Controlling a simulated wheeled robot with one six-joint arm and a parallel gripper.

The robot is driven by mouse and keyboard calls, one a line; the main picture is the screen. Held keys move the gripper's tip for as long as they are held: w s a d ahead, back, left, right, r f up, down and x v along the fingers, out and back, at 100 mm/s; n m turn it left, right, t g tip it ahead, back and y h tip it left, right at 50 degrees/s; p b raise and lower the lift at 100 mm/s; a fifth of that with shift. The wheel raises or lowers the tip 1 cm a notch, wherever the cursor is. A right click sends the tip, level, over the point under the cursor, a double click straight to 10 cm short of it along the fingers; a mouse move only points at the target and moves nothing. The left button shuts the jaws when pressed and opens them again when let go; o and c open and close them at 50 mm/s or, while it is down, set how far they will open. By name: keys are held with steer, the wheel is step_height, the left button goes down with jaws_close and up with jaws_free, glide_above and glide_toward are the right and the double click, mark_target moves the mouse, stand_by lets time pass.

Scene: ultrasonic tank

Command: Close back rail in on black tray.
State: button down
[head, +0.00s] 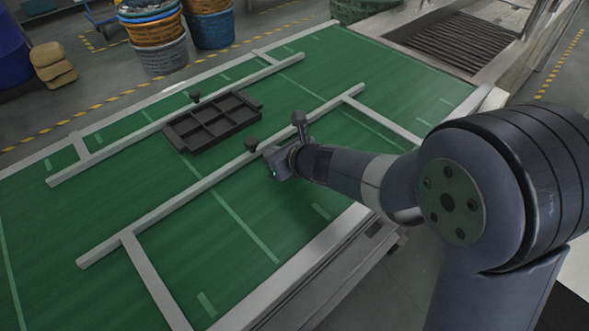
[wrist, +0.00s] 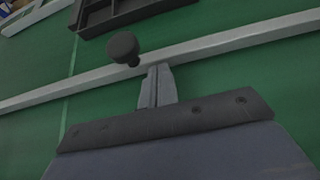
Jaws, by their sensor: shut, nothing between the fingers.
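The black tray (head: 213,121), divided into several compartments, lies on the green table between two pale rails. The back rail (head: 130,137) runs along the tray's far side, with a black knob (head: 194,96) on it. The front rail (head: 185,201) runs on the near side with a gap to the tray, and has its own black knob (head: 252,144). My gripper (head: 270,152) is shut and empty at the front rail, just right of that knob. In the wrist view the shut fingers (wrist: 158,72) reach the front rail (wrist: 215,45) beside the knob (wrist: 123,48); contact is unclear. The tray's edge (wrist: 130,12) shows beyond.
Side bars (head: 155,282) join the rails to the table edges. Stacked buckets (head: 158,45) stand on the floor behind. A metal sink with a grate (head: 455,42) adjoins the table's right end. The green surface at the front left is clear.

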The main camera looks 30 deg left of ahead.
steer(key=a, duration=0.3)
steer(key=w+a+p, duration=0.1)
steer(key=a, duration=0.2)
steer(key=w+a+p, duration=0.1)
steer(key=a, duration=0.1)
steer(key=shift+w+a, duration=0.25)
steer(key=shift+a, duration=0.15)
steer(key=shift+d, duration=0.15)
